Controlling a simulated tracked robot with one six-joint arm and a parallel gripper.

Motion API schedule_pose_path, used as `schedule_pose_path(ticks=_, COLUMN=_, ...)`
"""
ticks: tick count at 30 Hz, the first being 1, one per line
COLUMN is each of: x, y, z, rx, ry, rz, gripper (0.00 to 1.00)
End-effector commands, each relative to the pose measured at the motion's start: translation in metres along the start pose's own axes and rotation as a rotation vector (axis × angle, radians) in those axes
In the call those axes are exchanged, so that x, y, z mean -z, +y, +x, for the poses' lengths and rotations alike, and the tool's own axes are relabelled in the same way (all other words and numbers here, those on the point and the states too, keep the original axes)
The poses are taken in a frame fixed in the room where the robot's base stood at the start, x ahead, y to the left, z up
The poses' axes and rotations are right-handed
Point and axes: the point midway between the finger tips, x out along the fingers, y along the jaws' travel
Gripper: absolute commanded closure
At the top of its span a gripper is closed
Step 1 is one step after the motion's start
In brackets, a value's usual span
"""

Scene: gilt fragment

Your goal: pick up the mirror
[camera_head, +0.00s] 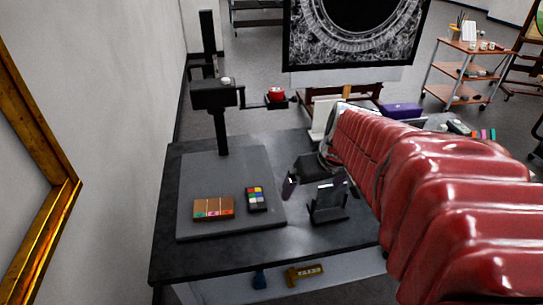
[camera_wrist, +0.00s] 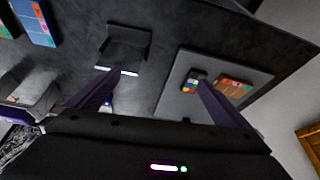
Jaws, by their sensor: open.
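I cannot pick out a mirror for certain. A small dark stand with an upright panel (camera_head: 328,207) is on the dark table; it also shows in the wrist view (camera_wrist: 128,42). I cannot tell if its panel is a mirror. My gripper (camera_head: 314,184) is open above the table, close to the stand, its far finger overlapping the stand in the head view. In the wrist view my gripper's fingers (camera_wrist: 152,76) are spread wide with nothing between them. The left finger crosses in front of the stand's edge; contact cannot be told.
A grey board (camera_head: 230,170) holds a tan color card (camera_head: 213,208) and a dark color chart (camera_head: 257,199). A black column (camera_head: 221,130) stands behind it. A gilt frame (camera_head: 62,215) hangs on the left wall.

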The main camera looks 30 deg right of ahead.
Motion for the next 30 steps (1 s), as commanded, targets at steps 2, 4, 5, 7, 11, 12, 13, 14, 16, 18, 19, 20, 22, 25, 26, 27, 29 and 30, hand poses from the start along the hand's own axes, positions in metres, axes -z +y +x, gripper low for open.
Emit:
schedule_pose_path(ticks=2, x=0.001, y=0.027, z=0.01, rx=-0.009, ry=-0.009, rz=0.031, gripper=0.0)
schedule_pose_path(ticks=4, x=0.001, y=0.047, z=0.016, rx=-0.016, ry=-0.012, rz=0.047, gripper=0.0)
schedule_pose_path(ticks=5, x=0.001, y=0.053, z=0.018, rx=-0.018, ry=-0.013, rz=0.051, gripper=0.0)
schedule_pose_path(ticks=7, x=0.0, y=0.066, z=0.023, rx=-0.021, ry=-0.015, rz=0.062, gripper=0.0)
schedule_pose_path(ticks=11, x=-0.001, y=0.078, z=0.026, rx=-0.025, ry=-0.015, rz=0.07, gripper=0.0)
schedule_pose_path(ticks=12, x=-0.001, y=0.079, z=0.026, rx=-0.026, ry=-0.014, rz=0.07, gripper=0.0)
schedule_pose_path(ticks=13, x=-0.001, y=0.08, z=0.026, rx=-0.026, ry=-0.014, rz=0.07, gripper=0.0)
schedule_pose_path(ticks=14, x=-0.001, y=0.08, z=0.026, rx=-0.026, ry=-0.014, rz=0.07, gripper=0.0)
schedule_pose_path(ticks=16, x=-0.001, y=0.079, z=0.026, rx=-0.026, ry=-0.014, rz=0.069, gripper=0.0)
schedule_pose_path(ticks=18, x=-0.001, y=0.079, z=0.026, rx=-0.026, ry=-0.014, rz=0.069, gripper=0.0)
schedule_pose_path(ticks=19, x=-0.001, y=0.079, z=0.026, rx=-0.026, ry=-0.014, rz=0.069, gripper=0.0)
schedule_pose_path(ticks=20, x=-0.001, y=0.079, z=0.026, rx=-0.026, ry=-0.014, rz=0.069, gripper=0.0)
schedule_pose_path(ticks=22, x=-0.001, y=0.079, z=0.028, rx=-0.026, ry=-0.014, rz=0.07, gripper=0.0)
schedule_pose_path(ticks=25, x=-0.001, y=0.079, z=0.034, rx=-0.025, ry=-0.015, rz=0.07, gripper=0.0)
schedule_pose_path(ticks=26, x=-0.001, y=0.079, z=0.036, rx=-0.024, ry=-0.016, rz=0.07, gripper=0.0)
schedule_pose_path(ticks=27, x=-0.002, y=0.079, z=0.041, rx=-0.024, ry=-0.017, rz=0.07, gripper=0.0)
schedule_pose_path(ticks=29, x=-0.002, y=0.079, z=0.049, rx=-0.023, ry=-0.017, rz=0.07, gripper=0.0)
schedule_pose_path(ticks=30, x=-0.002, y=0.079, z=0.054, rx=-0.023, ry=-0.017, rz=0.071, gripper=0.0)
